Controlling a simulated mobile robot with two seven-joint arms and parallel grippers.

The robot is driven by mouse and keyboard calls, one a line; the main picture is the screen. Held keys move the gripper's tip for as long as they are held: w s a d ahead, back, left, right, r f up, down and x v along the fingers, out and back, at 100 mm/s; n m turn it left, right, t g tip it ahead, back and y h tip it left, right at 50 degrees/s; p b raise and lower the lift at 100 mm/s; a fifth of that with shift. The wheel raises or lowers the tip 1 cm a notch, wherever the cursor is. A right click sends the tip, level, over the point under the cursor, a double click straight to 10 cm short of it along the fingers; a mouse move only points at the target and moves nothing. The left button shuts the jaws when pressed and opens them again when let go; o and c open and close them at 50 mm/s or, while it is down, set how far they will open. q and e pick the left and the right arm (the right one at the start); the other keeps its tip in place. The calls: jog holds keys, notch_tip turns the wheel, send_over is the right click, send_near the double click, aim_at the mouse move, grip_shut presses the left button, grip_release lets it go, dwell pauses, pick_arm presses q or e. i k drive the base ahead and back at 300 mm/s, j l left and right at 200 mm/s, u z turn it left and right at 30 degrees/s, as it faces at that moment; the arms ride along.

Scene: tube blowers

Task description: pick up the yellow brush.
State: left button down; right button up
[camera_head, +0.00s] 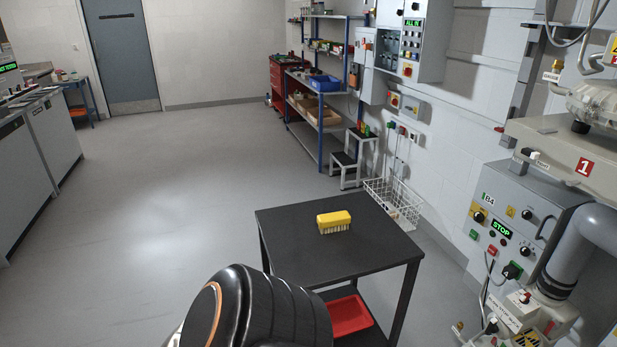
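The yellow brush (334,220) lies bristles down on the black table (285,238), near the middle of its top. Its yellow back faces up and pale bristles show beneath it. A black part of my own arm shows at the bottom of the view, in front of the table's near edge and apart from the brush. Neither gripper's fingers show in this view. Nothing touches the brush except the tabletop.
A red tray (349,315) sits on the table's lower shelf. A white wire basket (394,200) and a step stool (352,160) stand behind the table. Machinery with a B4 control panel (505,225) stands at the right. The floor to the left is clear.

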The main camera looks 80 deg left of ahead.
aim_at(334, 222)
jog(key=u, duration=2.5)
